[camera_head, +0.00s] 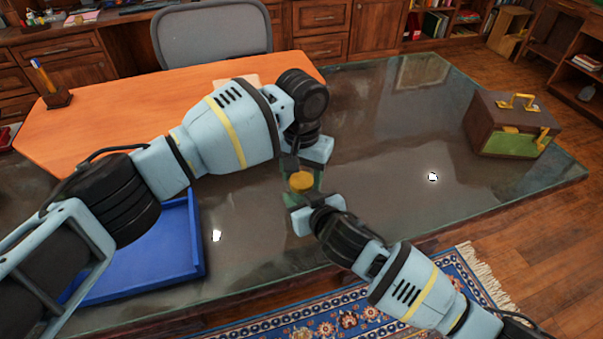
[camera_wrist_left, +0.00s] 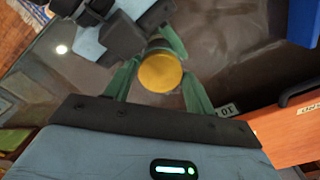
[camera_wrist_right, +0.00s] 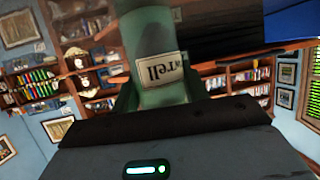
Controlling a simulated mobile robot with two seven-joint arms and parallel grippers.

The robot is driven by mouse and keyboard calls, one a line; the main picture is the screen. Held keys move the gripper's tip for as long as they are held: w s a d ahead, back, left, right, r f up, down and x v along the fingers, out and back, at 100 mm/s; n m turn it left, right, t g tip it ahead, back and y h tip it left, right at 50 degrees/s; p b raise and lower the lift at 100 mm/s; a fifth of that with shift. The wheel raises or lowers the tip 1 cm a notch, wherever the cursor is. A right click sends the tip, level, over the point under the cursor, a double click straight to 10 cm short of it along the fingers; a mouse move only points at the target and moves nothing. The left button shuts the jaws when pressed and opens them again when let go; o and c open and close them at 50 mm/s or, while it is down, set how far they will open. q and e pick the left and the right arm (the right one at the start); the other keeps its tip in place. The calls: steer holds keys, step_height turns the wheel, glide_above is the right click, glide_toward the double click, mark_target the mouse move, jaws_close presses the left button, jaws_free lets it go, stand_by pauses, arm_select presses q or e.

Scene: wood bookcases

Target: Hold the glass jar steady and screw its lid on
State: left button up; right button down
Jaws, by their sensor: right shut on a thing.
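The greenish glass jar (camera_wrist_right: 158,45) with a pale lettered label stands in front of my right wrist camera. My right gripper (camera_head: 303,206) is shut on the jar's body, coming from the near side. The round yellow lid (camera_head: 301,182) sits at the top of the jar; whether it is threaded cannot be told. In the left wrist view, the lid (camera_wrist_left: 160,72) lies between the spread fingers of my left gripper (camera_wrist_left: 160,85), which appears open around it. In the head view, my left gripper comes from the far side, and its fingers are partly hidden.
A blue tray (camera_head: 183,258) lies on the glass-topped table (camera_head: 380,130) at left, under my left arm. A brown and green case (camera_head: 490,140) with yellow handles stands at the right end. An orange desk surface (camera_head: 80,138) with a pen holder (camera_head: 57,98) is behind. The right middle is clear.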

arm_select(q)
steer(key=shift+o, duration=1.2)
steer(key=shift+r, duration=0.1)
steer(key=shift+r, duration=2.1)
steer(key=shift+c, duration=0.4)
steer(key=shift+r+n, duration=0.2)
steer(key=shift+n, duration=0.7)
steer(key=n, duration=0.2)
steer(key=r+n, duration=0.1)
steer(key=n, duration=0.1)
steer(key=shift+d+n, duration=0.1)
steer(key=shift+n, duration=0.2)
steer(key=n, duration=0.2)
steer(key=r+n, duration=0.1)
steer(key=n, duration=0.3)
steer(key=shift+r+n, duration=0.25)
steer(key=shift+n, duration=0.05)
